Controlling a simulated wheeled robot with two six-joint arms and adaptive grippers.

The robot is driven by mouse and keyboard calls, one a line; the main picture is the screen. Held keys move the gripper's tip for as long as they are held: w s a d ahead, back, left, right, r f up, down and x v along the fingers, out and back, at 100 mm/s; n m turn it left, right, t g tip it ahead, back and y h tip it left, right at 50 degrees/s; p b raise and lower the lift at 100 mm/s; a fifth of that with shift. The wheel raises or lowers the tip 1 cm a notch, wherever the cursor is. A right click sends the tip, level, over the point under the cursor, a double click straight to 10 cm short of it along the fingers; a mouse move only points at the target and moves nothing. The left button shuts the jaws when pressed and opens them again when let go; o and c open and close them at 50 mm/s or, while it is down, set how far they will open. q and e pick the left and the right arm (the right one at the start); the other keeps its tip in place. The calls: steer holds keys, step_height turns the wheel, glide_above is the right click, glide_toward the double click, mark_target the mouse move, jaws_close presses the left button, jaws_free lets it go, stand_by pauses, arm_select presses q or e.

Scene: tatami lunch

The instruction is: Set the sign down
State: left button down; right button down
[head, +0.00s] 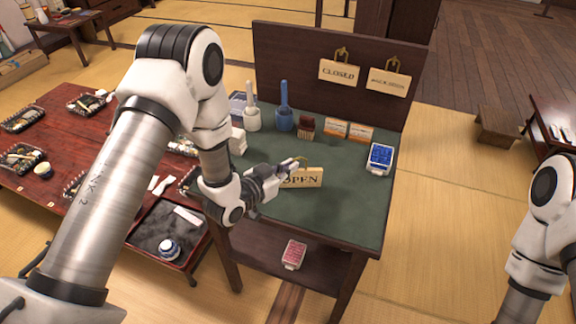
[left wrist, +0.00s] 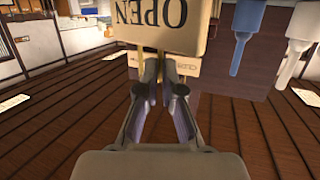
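The wooden OPEN sign (head: 304,179) is over the green top of the stand, facing the head camera, its left end partly hidden by my left gripper. My left gripper (head: 297,164) is at the sign's upper part, by its small gold hanger. In the left wrist view the OPEN sign (left wrist: 165,28) appears upside down just beyond the fingertips. The left gripper (left wrist: 160,68) has its fingers close together there, apparently shut on the sign's hanger. Whether the sign's lower edge touches the green top (head: 335,215) is unclear. My right gripper is out of view.
CLOSED (head: 339,71) and another sign (head: 388,81) hang on the brown back panel (head: 300,50). A blue bottle (head: 284,110), a white bottle (head: 252,118), a brush block, orange-white boxes and a blue card box (head: 380,158) stand behind. The front right top is clear.

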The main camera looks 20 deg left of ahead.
arm_select(q)
steer(key=shift+d+f, duration=0.1)
steer(key=c, duration=1.8)
jaws_free()
steer(key=o, duration=0.5)
